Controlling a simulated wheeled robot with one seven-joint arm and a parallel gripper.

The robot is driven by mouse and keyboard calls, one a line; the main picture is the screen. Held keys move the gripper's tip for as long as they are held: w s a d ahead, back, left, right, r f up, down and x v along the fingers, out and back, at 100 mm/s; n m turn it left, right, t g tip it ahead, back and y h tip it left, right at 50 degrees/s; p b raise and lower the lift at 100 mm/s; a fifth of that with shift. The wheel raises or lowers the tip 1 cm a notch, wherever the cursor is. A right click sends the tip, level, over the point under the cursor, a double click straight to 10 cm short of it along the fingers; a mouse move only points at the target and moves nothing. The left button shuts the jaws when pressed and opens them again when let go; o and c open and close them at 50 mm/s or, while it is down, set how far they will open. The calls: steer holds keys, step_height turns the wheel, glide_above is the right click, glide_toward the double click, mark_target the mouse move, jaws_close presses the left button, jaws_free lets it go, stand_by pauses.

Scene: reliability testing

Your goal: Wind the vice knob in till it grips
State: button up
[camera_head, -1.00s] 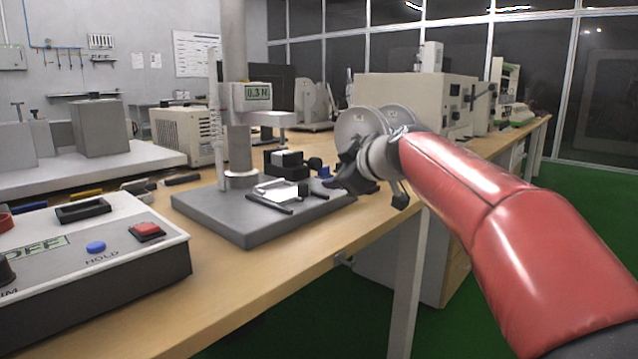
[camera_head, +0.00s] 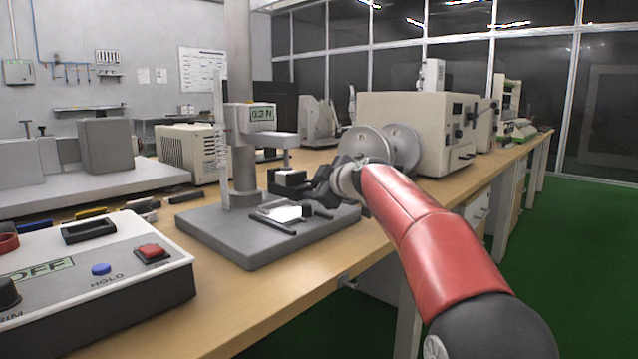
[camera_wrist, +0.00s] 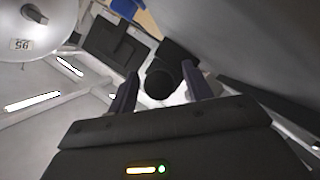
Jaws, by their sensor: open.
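The small dark vice (camera_head: 290,178) stands on the grey base of a test stand, below its arm. My gripper (camera_head: 318,187) is at the vice's right side and hides the knob in the head view. In the wrist view the round black knob (camera_wrist: 160,82) lies between the two fingers of my gripper (camera_wrist: 160,90). The fingers are open, one on each side of the knob, with a visible gap to each. The dark vice body (camera_wrist: 116,46) is beyond it. Whether the vice jaws hold anything I cannot tell.
The stand's column (camera_head: 243,170) and its display head (camera_head: 255,117) rise behind the vice. Black bars (camera_head: 272,225) lie on the base in front. Two grey discs (camera_head: 368,143) stand close behind my gripper. A control box (camera_head: 95,275) is at the front left.

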steer(key=c, duration=1)
steer(key=shift+o, duration=0.2)
steer(key=m+g+p, duration=0.1)
steer(key=p, duration=0.1)
steer(key=m+g+y+p, duration=0.1)
steer(key=m, duration=0.1)
steer(key=shift+d+r+p, duration=0.1)
steer(key=shift+r+p, duration=0.1)
steer(key=shift+p, duration=0.15)
steer(key=m+g+y+p, duration=0.1)
steer(key=m+g+p, duration=0.1)
steer(key=m+p, duration=0.1)
steer(key=shift+m+y+p, duration=0.3)
steer(key=shift+m+p, duration=0.05)
steer(key=shift+m, duration=0.05)
steer(key=m+g+y+p, duration=0.1)
steer(key=m+g+p, duration=0.1)
steer(key=m, duration=0.1)
steer(key=shift+y+p, duration=0.3)
steer(key=shift+f+m+g+y+p, duration=0.15)
steer(key=shift+m+g+y+p, duration=0.8)
steer(key=shift+m, duration=0.75)
